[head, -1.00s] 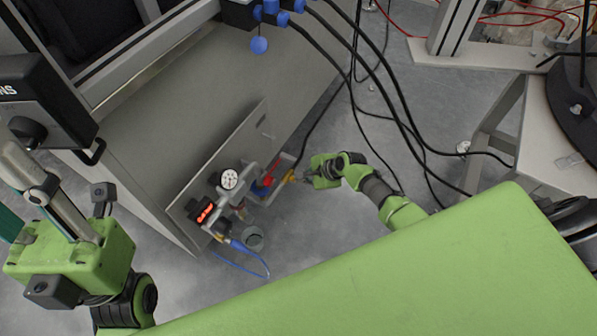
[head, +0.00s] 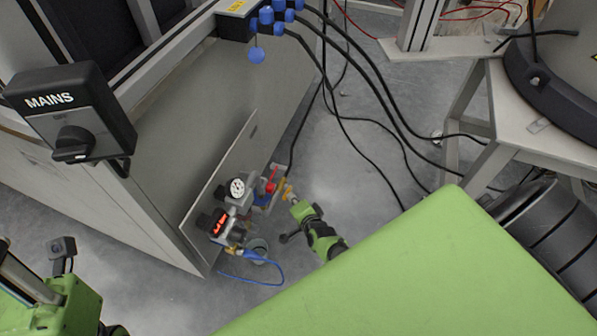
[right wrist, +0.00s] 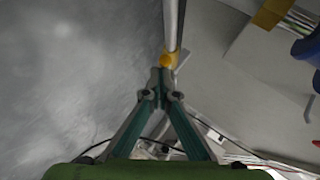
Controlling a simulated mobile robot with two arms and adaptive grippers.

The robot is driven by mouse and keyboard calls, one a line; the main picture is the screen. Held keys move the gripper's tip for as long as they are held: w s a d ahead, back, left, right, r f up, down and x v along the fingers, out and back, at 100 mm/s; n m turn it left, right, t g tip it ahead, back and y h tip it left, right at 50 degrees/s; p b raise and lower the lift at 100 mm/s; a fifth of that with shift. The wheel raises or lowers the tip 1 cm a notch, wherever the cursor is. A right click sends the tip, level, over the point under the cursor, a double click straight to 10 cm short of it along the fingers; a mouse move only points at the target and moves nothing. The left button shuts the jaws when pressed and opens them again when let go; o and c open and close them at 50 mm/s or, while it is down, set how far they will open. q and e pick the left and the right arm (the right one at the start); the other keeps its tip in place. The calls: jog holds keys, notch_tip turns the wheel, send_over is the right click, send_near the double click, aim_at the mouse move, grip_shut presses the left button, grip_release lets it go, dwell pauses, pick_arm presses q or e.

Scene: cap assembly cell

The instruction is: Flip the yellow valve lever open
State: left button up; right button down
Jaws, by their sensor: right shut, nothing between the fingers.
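The yellow valve lever (head: 283,186) is on the right side of the valve assembly at the lower part of the cabinet panel. My right gripper (head: 290,194) is right beside it, its fingers pointing up and left towards it. In the right wrist view the shut, empty fingertips (right wrist: 160,76) are just below a yellow end piece (right wrist: 168,60) on a grey rod. Whether they touch it I cannot tell.
Black cables (head: 345,130) hang to the floor behind. A MAINS switch box (head: 75,115) is at the left. Open floor (head: 365,165) lies right of the valve.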

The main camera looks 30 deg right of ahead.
dwell(0.3)
jog(key=shift+w+d+f+b, duration=0.2)
jog(key=shift+w+d+b, duration=0.1)
jog(key=shift+w+d, duration=0.25)
jog(key=shift+s, duration=0.15)
jog(key=v, duration=1.2)
dwell(0.4)
